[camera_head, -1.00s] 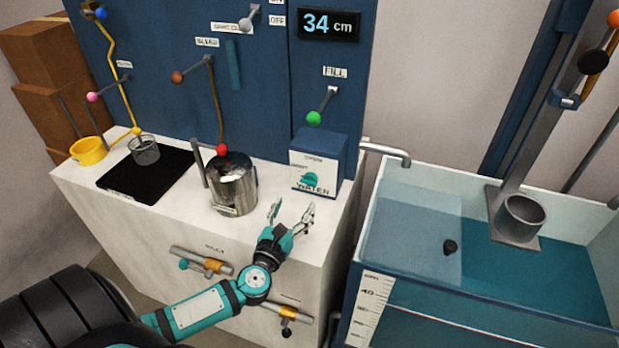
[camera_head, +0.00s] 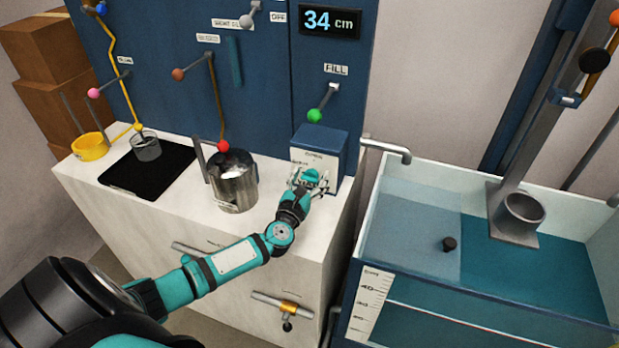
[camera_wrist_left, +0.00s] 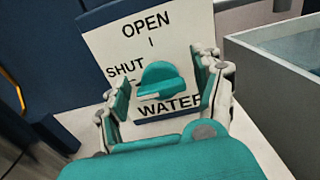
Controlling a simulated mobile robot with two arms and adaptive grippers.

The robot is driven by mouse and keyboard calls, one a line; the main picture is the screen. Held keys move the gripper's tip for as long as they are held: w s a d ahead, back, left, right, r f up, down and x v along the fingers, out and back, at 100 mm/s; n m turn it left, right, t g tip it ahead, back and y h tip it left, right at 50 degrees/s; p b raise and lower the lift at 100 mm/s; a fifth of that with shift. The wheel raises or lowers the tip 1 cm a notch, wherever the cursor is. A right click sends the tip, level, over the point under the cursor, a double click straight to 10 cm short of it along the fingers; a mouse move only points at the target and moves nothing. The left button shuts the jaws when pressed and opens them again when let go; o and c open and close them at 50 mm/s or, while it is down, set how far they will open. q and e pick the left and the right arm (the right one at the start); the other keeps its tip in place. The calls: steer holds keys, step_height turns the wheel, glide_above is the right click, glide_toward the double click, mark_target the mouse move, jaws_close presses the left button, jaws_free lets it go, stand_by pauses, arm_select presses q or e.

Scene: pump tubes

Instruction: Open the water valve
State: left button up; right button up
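The water valve is a teal knob (camera_wrist_left: 160,77) on a white plate (camera_wrist_left: 125,45) marked OPEN at the top, SHUT at the left and WATER below. Its bar lies roughly level, with one end toward the SHUT mark. The plate is on the front of a blue box (camera_head: 321,145) at the right end of the counter. My left gripper (camera_head: 311,180) is at the plate and partly hides the knob in the head view. In the left wrist view its fingers (camera_wrist_left: 165,90) are apart, one on each side of the knob; contact cannot be told. My right gripper is not in view.
A metal pot (camera_head: 234,190) stands on the counter left of my gripper. A black pad (camera_head: 125,178) with a glass beaker (camera_head: 146,148) is further left. A spout (camera_head: 386,150) reaches over a water tank (camera_head: 410,215) on the right. A green-knobbed FILL lever (camera_head: 315,115) is above the box.

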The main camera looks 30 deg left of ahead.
arm_select(q)
steer(key=c, duration=1.1)
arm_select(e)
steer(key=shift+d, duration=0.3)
arm_select(q)
steer(key=shift+m, duration=0.3)
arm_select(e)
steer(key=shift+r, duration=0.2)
arm_select(q)
steer(key=m+p, duration=0.2)
steer(key=m, duration=0.1)
steer(key=shift+d+m, duration=0.1)
steer(key=shift+m, duration=0.2)
steer(key=m+p, duration=0.1)
steer(key=m, duration=0.3)
steer(key=shift+f+m, duration=0.1)
steer(key=shift+m, duration=0.2)
steer(key=m+p, duration=0.1)
steer(key=m, duration=0.3)
steer(key=shift+d+m, duration=0.1)
steer(key=shift+m, duration=0.2)
steer(key=m, duration=0.3)
steer(key=shift+f+m+p, duration=0.2)
steer(key=shift+m+p, duration=0.2)
steer(key=shift+m, duration=0.3)
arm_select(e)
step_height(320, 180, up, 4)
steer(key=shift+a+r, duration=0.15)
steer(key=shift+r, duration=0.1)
